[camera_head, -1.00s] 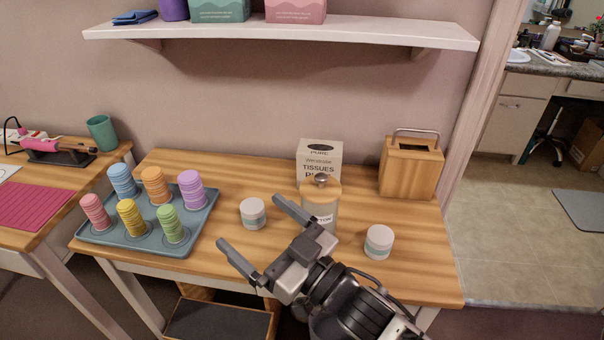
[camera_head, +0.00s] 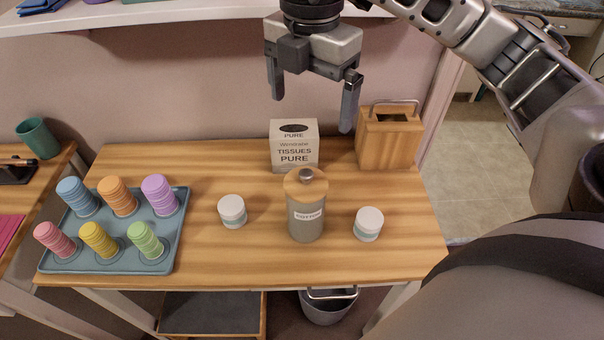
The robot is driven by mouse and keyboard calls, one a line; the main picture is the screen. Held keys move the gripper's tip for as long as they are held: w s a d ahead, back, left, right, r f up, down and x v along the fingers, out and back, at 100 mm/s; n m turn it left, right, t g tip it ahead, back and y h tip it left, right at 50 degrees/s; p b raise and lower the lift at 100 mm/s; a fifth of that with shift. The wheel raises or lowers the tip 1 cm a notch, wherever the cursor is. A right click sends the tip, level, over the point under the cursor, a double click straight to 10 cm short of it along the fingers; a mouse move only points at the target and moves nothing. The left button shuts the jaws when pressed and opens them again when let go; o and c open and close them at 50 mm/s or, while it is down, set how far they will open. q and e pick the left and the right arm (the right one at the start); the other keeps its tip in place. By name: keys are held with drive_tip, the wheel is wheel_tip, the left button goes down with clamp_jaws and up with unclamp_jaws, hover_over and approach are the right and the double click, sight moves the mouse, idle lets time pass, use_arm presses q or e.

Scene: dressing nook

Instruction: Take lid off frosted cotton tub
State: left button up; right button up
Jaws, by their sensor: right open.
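The frosted cotton tub (camera_head: 305,226) stands upright on the wooden table, with a "COTTON" label on its front. Its round wooden lid (camera_head: 294,186) with a metal knob (camera_head: 306,175) sits on top of it. My right gripper (camera_head: 312,112) is open and empty, pointing down. In the picture it shows above the tub and in front of the wall and tissue box, clear of the lid. My left gripper is not in view.
Two small white jars (camera_head: 232,211) and (camera_head: 368,224) flank the tub. A tissue box (camera_head: 294,151) stands behind it, a wooden box with a metal handle (camera_head: 390,140) back right. A tray (camera_head: 118,262) of coloured rolls lies left. A shelf (camera_head: 160,15) runs above.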

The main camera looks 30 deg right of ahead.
hover_over(306, 172)
drive_tip(key=f, duration=0.9)
drive_tip(key=shift+w+d+f, duration=0.15)
drive_tip(key=shift+w+d, duration=0.05)
drive_tip(key=shift+d, duration=0.2)
drive_tip(key=f, duration=0.3)
drive_tip(key=f+p, duration=0.1)
drive_tip(key=shift+s+a+f, duration=0.25)
drive_tip(key=shift+a, duration=0.15)
drive_tip(key=shift+f, duration=0.5)
drive_tip(key=c, duration=1.1)
drive_tip(key=shift+o, duration=0.2)
drive_tip(key=shift+r, duration=0.1)
